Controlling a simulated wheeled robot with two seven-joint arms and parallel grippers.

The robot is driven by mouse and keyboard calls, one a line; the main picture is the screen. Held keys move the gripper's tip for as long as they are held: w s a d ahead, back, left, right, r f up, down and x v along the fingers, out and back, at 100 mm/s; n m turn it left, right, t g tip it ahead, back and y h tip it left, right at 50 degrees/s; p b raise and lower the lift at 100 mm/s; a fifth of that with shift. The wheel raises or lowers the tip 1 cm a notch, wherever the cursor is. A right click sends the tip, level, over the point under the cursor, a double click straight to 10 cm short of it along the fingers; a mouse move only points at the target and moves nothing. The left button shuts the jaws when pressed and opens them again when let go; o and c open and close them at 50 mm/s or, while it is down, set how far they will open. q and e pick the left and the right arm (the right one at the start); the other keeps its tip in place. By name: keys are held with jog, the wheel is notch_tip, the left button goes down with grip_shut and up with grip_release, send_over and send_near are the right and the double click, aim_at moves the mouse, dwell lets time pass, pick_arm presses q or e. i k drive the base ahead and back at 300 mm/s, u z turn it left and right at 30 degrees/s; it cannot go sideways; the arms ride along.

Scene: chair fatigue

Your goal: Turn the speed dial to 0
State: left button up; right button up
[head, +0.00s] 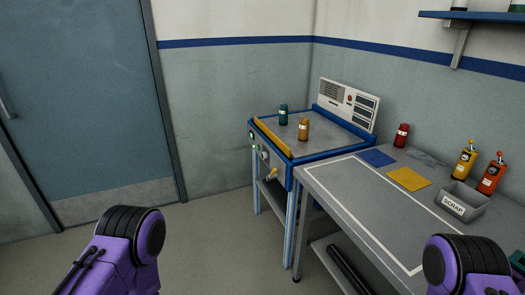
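A blue-framed machine stand (287,180) is against the back wall, left of the grey table. Its front panel faces left and shows a small round knob-like part (264,156), which may be the speed dial; its setting is too small to read. A yellow handle-like part (272,174) sits just below it, and a small green-lit part (251,138) is to the upper left. My purple arm links show at the bottom left and bottom right, well apart from the machine. Neither gripper is in the picture.
A teal bottle (283,115) and an amber bottle (303,130) stand on the machine top. The grey table (350,196) holds a red bottle (402,136), a scrap bin (461,203) and coloured mats. Open floor (210,235) lies before the machine, with a door (80,90) left.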

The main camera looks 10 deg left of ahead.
aim_at(264, 156)
jog(key=u, duration=0.55)
jog(key=k, duration=0.65)
jog(key=u, duration=0.8)
jog(key=i, duration=2.45)
jog(key=z, duration=1.45)
jog(key=i, duration=0.8)
jog(key=z, duration=0.7)
